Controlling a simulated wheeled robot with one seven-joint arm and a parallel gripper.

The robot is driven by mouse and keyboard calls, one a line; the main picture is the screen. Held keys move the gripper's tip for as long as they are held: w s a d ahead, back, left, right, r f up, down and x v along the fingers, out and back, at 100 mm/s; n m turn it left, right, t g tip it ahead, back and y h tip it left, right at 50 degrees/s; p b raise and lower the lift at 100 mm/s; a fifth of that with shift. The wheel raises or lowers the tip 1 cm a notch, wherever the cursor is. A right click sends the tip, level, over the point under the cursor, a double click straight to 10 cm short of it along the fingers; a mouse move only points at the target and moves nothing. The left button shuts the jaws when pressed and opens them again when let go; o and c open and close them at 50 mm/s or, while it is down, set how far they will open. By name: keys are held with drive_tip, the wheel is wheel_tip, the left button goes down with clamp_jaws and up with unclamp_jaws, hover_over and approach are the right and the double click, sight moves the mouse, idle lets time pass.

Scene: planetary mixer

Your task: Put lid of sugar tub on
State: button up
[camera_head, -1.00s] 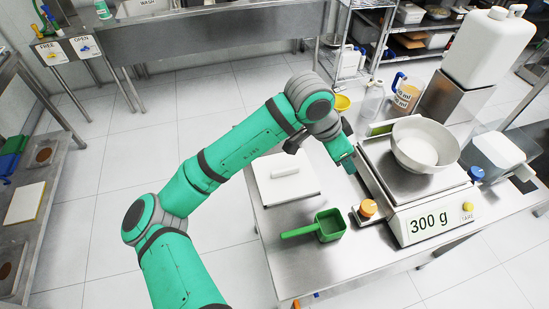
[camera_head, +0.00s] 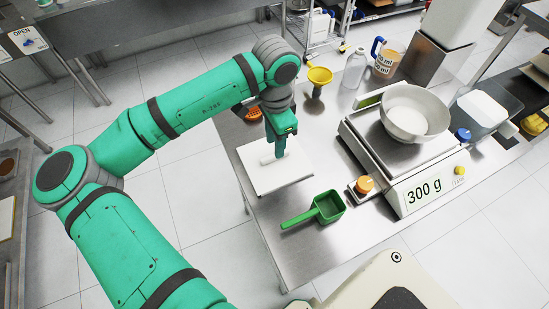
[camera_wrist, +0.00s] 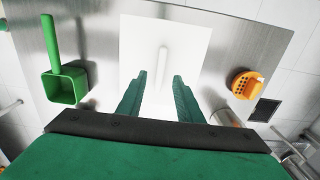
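The lid, a flat white square plate with a raised bar handle, lies on the steel table in the head view (camera_head: 290,178) and in the wrist view (camera_wrist: 190,35). Its handle (camera_wrist: 163,58) stands at the middle. My gripper (camera_head: 279,154) is over the lid at the handle. In the wrist view its two fingers (camera_wrist: 160,76) are apart, one on each side of the handle, with gaps. It holds nothing. I cannot tell for sure which container is the sugar tub; a pale, translucent tub (camera_head: 484,118) stands right of the scale.
A green scoop (camera_head: 327,207) lies near the lid. The scale (camera_head: 405,190) reads 300 g and bears a white bowl (camera_head: 413,112). An orange-capped item (camera_head: 364,186) is at its left corner. A yellow funnel (camera_head: 319,76), clear bottle (camera_head: 354,68) and jug (camera_head: 386,60) stand behind. An orange perforated piece (camera_wrist: 247,84) is beside the lid.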

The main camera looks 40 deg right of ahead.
drive_tip(key=shift+f, duration=2.65)
drive_tip(key=shift+c, duration=0.6)
clamp_jaws()
